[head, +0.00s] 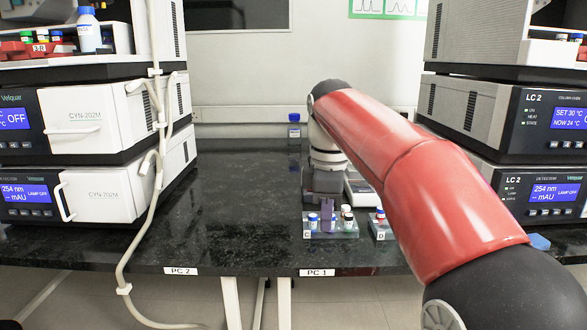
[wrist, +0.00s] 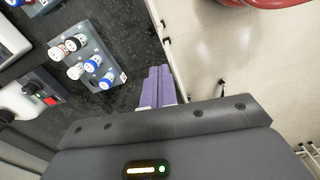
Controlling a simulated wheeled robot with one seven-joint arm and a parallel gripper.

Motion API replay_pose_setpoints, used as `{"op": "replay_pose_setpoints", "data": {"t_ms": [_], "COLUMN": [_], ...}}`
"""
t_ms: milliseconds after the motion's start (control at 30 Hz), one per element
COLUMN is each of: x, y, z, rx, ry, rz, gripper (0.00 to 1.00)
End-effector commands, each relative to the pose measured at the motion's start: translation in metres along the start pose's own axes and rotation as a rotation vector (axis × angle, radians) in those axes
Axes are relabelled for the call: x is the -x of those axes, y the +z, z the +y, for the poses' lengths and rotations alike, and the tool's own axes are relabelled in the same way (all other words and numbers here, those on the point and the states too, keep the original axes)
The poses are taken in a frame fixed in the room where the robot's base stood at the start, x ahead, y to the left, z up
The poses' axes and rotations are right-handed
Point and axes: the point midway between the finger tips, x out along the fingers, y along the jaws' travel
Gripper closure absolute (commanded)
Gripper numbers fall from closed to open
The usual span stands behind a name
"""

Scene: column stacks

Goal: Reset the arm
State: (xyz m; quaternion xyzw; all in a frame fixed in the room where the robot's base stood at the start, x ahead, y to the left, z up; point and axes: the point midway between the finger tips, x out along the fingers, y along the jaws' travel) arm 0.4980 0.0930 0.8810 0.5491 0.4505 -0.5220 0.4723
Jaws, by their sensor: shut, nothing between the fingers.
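My gripper (head: 327,214) shows in the head view at the end of the red arm, low over the front of the black bench. Its purple fingers are closed together and empty. In the head view they appear in front of the grey vial rack labelled C (head: 336,233), partly covering it. Whether they touch it cannot be told there. In the wrist view the fingers (wrist: 158,88) point along the bench's front edge, apart from a grey rack (wrist: 95,45) of capped vials.
Rack D (head: 383,230) stands right of rack C, near my arm. A blue-capped bottle (head: 294,129) stands at the back. Instrument stacks (head: 100,118) flank the bench, with a loose hose (head: 150,165) at the left. The bench middle (head: 240,190) is clear.

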Motion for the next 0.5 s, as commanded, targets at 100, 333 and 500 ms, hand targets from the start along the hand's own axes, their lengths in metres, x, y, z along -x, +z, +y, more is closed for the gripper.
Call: {"op": "replay_pose_setpoints", "data": {"t_ms": [100, 333, 500], "x": [0.0, -0.007, -0.027], "y": [0.01, 0.035, 0.065], "z": [-0.012, -0.047, -0.093], "rx": [-0.083, -0.326, -0.617], "ry": [0.027, 0.1, 0.181], "rz": [0.005, 0.034, 0.092], "gripper": [1.0, 1.0, 1.0]}}
